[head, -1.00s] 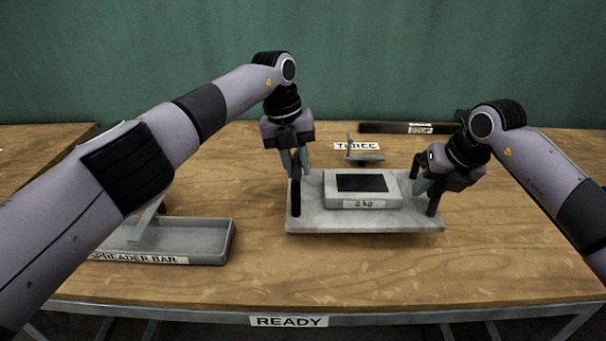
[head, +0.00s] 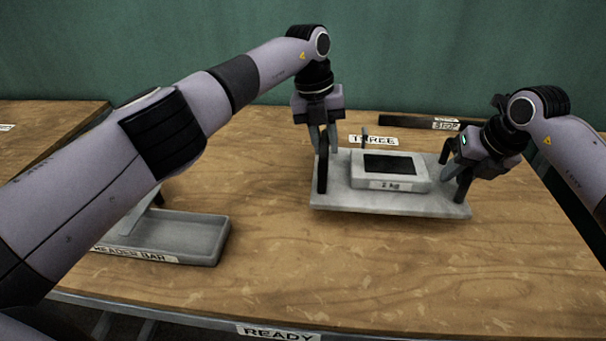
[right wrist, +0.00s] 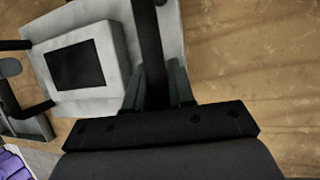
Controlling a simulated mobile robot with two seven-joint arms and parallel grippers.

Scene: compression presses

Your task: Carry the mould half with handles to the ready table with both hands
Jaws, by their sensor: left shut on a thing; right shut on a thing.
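The mould half is a grey plate (head: 390,203) with a raised pale block marked 2 kg, a dark rectangle on top and a dark upright handle at each end. It is over the ready table (head: 300,265), whose front edge carries a READY label. I cannot tell whether the plate touches the tabletop. My left gripper (head: 323,150) is shut on the left handle (head: 322,175). My right gripper (head: 456,172) is shut on the right handle (head: 464,185). The right wrist view also shows this handle (right wrist: 150,50) between the fingers, and the plate (right wrist: 172,35) level or nearly so.
A grey tray (head: 190,236) labelled SPREADER BAR lies at left, partly behind my left arm. A THREE label (head: 374,140) and a small post (head: 365,143) are just behind the plate. A dark bar (head: 405,122) lies at the back. The front middle tabletop is clear.

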